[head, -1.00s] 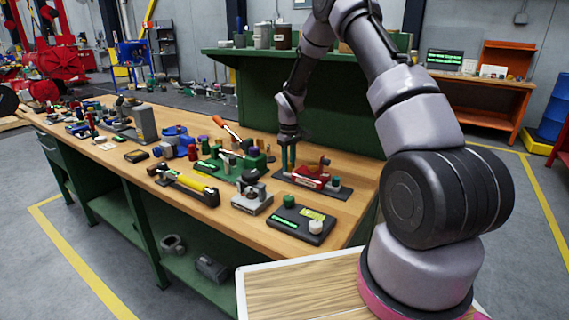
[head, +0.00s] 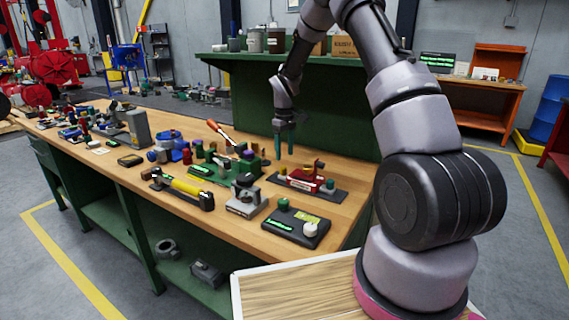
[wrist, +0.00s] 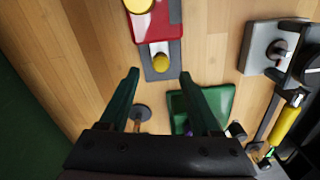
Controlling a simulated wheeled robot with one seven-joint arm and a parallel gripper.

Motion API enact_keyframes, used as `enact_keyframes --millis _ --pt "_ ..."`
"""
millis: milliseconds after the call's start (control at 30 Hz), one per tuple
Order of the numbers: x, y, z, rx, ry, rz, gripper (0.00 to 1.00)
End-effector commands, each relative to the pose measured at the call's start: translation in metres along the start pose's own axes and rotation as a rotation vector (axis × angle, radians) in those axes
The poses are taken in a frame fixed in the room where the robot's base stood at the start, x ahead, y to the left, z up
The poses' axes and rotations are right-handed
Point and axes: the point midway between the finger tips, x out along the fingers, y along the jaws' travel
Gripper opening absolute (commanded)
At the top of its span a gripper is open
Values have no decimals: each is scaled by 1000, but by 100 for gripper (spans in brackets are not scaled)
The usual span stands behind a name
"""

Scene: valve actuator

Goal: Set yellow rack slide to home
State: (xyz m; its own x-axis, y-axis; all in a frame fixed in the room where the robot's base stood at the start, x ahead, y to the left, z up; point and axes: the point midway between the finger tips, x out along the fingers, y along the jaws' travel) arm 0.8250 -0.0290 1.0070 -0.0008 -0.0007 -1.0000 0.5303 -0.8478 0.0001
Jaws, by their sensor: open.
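A yellow bar (head: 188,185) with dark ends lies on a low base near the front edge of the bench; I take it for the yellow rack slide. My gripper (head: 284,144) hangs above the bench behind the red fixture, right of and farther back than the yellow bar. In the wrist view my gripper (wrist: 157,85) has its two green fingers well apart with nothing between them. Whether the slide is at home cannot be told.
A red fixture (head: 300,180) on a dark plate stands close to my gripper. A green fixture (head: 215,172), a grey clamp-like device (head: 246,200) and a black control box (head: 297,222) surround the yellow bar. A green back panel (head: 325,108) rises behind. Bare wood (wrist: 95,45) shows left of the red fixture.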

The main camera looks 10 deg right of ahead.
Motion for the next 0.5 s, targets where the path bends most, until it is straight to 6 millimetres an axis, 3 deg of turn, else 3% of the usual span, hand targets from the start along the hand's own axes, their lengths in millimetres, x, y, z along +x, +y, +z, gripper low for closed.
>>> enact_keyframes --millis 200,500 --pt "-33 0 0 0 1 1 64" --pt "-41 0 1 0 -1 0 64"
